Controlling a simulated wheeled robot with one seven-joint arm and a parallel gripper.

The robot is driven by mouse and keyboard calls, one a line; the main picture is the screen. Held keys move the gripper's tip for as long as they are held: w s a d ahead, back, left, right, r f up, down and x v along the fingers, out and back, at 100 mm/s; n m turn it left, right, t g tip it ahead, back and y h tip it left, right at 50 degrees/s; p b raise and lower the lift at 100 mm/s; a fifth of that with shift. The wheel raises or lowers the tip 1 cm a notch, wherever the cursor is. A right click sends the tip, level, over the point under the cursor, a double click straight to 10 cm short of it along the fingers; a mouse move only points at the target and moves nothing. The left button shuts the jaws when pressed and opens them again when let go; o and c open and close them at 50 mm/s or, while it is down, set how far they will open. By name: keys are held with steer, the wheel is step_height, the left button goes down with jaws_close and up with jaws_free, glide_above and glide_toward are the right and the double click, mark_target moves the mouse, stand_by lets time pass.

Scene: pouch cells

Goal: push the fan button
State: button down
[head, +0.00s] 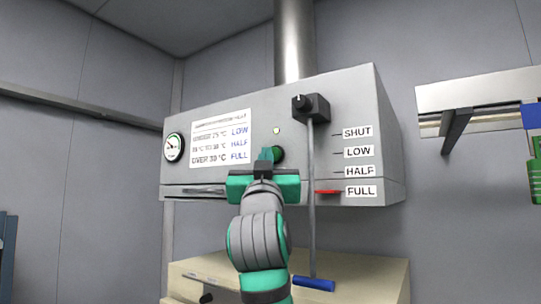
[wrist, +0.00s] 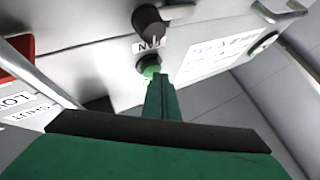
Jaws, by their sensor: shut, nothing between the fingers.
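The fan button is a round green button (head: 279,154) on the front of the grey hood, partly covered by my gripper in the head view. In the wrist view the green button (wrist: 149,66) sits beside a small FAN label (wrist: 148,45). My gripper (head: 267,154) is shut and empty, its green fingers pointing at the panel. In the wrist view its fingertips (wrist: 160,80) end right at the button's edge, slightly to the right. I cannot tell whether they touch it.
A dark knob (wrist: 149,20) sticks out close to the button. A small yellow-green lamp (head: 276,130) is above the button. A vertical rod (head: 312,190) with a red pointer (head: 327,192) at FULL and a blue handle (head: 314,284) hangs to the right. A placard (head: 221,137) and gauge (head: 173,147) are left.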

steer(key=shift+s, duration=0.5)
steer(key=shift+a, duration=0.15)
steer(key=s+a, duration=0.3)
steer(key=s, duration=0.2)
steer(key=shift+a, duration=0.3)
steer(key=shift+w, duration=0.15)
stand_by(0.3)
